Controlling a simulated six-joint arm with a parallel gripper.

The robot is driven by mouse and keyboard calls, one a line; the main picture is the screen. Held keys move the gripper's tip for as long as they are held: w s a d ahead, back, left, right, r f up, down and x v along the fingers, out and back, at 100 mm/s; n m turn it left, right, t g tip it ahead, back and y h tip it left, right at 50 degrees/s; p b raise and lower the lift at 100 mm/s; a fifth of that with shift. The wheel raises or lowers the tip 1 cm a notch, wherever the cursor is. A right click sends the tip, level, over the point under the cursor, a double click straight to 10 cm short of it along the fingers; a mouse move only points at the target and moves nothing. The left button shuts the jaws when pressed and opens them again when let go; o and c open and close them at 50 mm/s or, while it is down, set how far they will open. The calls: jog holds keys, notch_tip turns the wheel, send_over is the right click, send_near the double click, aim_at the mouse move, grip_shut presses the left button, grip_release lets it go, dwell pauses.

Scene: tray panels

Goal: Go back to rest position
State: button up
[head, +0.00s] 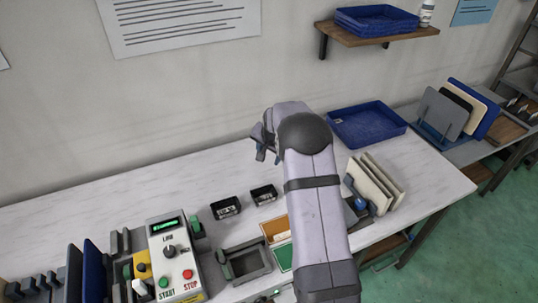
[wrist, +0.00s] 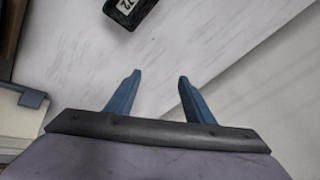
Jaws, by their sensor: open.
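My gripper (head: 264,143) is at the end of my raised grey arm, above the back part of the white table (head: 130,196). In the wrist view its two blue fingers (wrist: 153,95) stand apart with nothing between them. Below and beyond the fingers are the pale table top and the wall. In the head view my arm hides part of the table's middle.
A blue tray (head: 367,125) lies on the table right of my arm, near cream panels in a rack (head: 376,183). Small black boxes (head: 226,208) and a grey fixture (head: 245,262) lie left of it. A control box (head: 175,258) stands at front left. The table's back left is clear.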

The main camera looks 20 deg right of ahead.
dwell(0.3)
jog(key=s+a+r+n+g, duration=0.1)
jog(key=s+a+n, duration=0.2)
jog(key=s, duration=0.9)
jog(key=s+a+r+n+g, duration=0.2)
jog(key=s+a+n, duration=0.2)
jog(key=s, duration=0.9)
jog(key=s+a+r+n+g+y, duration=0.1)
jog(key=s+a+n, duration=0.3)
jog(key=s+a, duration=0.4)
jog(key=s+r, duration=0.1)
jog(key=s, duration=0.3)
jog(key=shift+s+a+g, duration=0.15)
jog(key=shift+a+g, duration=0.15)
jog(key=shift+g, duration=0.1)
jog(key=shift+r, duration=0.1)
